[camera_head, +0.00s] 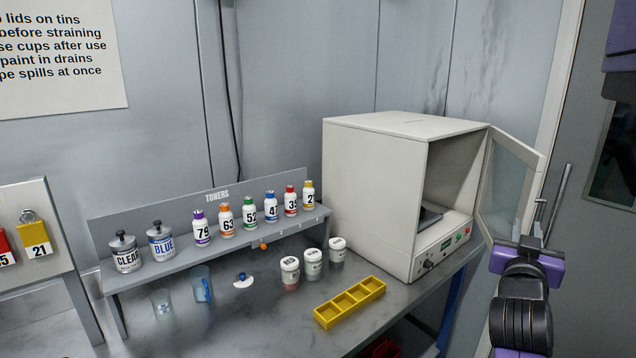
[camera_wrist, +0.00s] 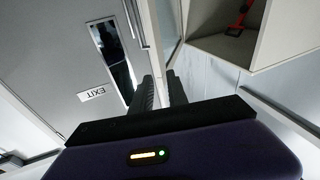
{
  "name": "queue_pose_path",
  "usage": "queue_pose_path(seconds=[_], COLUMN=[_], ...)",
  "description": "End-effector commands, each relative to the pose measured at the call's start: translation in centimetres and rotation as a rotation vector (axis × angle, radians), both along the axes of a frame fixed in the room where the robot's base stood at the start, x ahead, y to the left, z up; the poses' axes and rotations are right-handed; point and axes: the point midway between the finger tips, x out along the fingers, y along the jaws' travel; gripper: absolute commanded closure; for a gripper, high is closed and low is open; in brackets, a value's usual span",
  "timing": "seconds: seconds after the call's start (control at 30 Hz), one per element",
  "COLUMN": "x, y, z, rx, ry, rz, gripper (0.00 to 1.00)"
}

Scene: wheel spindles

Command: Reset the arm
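My gripper (camera_wrist: 160,82) shows in the wrist view as two dark ridged fingers, side by side, with a narrow gap and nothing seen between them. In the head view my arm stands at the lower right, in front of the grey door, with my gripper (camera_head: 541,208) at its upper end. It is to the right of the bench and close to the open glass door (camera_head: 514,185) of the white cabinet. I cannot tell from the head view how far apart they are.
The white cabinet (camera_head: 375,190) stands open on the bench (camera_head: 240,335). A toner rack (camera_head: 135,225) holds several numbered bottles and two tins. White lidded cups, a yellow divided tray (camera_head: 349,301), a clear cup and a blue jug stand in front. A tall door handle (camera_head: 562,200) is near my gripper.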

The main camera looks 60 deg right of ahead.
Motion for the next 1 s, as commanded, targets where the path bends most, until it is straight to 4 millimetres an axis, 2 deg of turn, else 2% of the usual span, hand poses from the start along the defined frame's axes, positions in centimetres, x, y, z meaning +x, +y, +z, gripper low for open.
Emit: queue_pose_path(seconds=[0.13, 0.27, 0.37, 0.47, 0.57, 0.7, 0.83, 1.0], x=[3.2, 6.7, 9.8, 13.2, 16.9, 20.7, 22.2, 21.7], y=[1.2, 2.9, 4.9, 7.8, 12.1, 19.5, 26.5, 35.2], z=[0.3, -0.3, -1.2, -2.7, -4.9, -8.3, -11.3, -14.6], rx=[-0.054, -0.089, -0.111, -0.127, -0.136, -0.129, -0.096, -0.014], ry=[0.050, 0.093, 0.124, 0.156, 0.182, 0.193, 0.187, 0.166], rz=[0.104, 0.215, 0.315, 0.438, 0.593, 0.819, 1.007, 1.222], gripper=[0.80, 0.80, 0.80, 0.80, 0.80, 0.80, 0.80, 0.80])
